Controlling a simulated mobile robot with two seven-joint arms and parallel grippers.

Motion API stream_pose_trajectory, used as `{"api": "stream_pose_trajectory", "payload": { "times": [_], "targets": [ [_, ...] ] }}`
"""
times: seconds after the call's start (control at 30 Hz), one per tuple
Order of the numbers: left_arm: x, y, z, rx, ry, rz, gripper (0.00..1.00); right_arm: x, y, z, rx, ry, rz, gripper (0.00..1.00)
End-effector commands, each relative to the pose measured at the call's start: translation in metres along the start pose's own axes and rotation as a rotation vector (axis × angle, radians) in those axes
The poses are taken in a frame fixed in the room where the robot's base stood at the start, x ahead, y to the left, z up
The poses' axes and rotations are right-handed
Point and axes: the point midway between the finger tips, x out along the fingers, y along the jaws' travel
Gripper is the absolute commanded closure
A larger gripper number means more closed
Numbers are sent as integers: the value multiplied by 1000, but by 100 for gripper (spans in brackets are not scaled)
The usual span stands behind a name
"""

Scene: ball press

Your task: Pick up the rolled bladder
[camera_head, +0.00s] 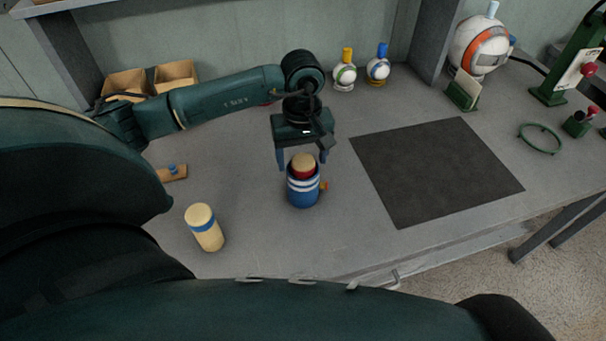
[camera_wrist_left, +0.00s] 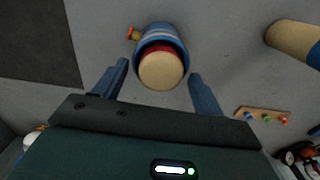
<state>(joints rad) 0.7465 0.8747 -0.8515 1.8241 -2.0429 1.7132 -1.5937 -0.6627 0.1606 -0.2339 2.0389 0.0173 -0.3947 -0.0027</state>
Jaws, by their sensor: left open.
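A red roll with a cream round top (camera_head: 303,164), which looks like the rolled bladder, stands upright in a blue cup with white bands (camera_head: 303,192). In the left wrist view the cream top (camera_wrist_left: 161,71) shows with a red rim, inside the blue cup (camera_wrist_left: 158,32). My left gripper (camera_head: 303,160) points down over the cup, open, with one finger on each side of the roll's top. The wrist view shows a gap between each finger and the roll. The roll's lower part is hidden in the cup. My right gripper is not in view.
A cream cylinder with a blue band (camera_head: 204,228) stands to the left of the cup. A dark mat (camera_head: 435,170) lies to the right. A wooden peg strip (camera_head: 172,174) lies left.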

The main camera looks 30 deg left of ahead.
Motion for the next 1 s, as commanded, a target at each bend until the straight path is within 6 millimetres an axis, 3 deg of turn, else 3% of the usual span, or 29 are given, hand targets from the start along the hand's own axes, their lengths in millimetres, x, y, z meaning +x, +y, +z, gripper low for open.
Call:
{"api": "stream_pose_trajectory", "payload": {
  "times": [0.23,1.0],
  "targets": [
    [2,0,0,1,0,1,30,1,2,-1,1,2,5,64],
    [2,0,0,0,0,1,90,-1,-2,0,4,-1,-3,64]
  ]
}}
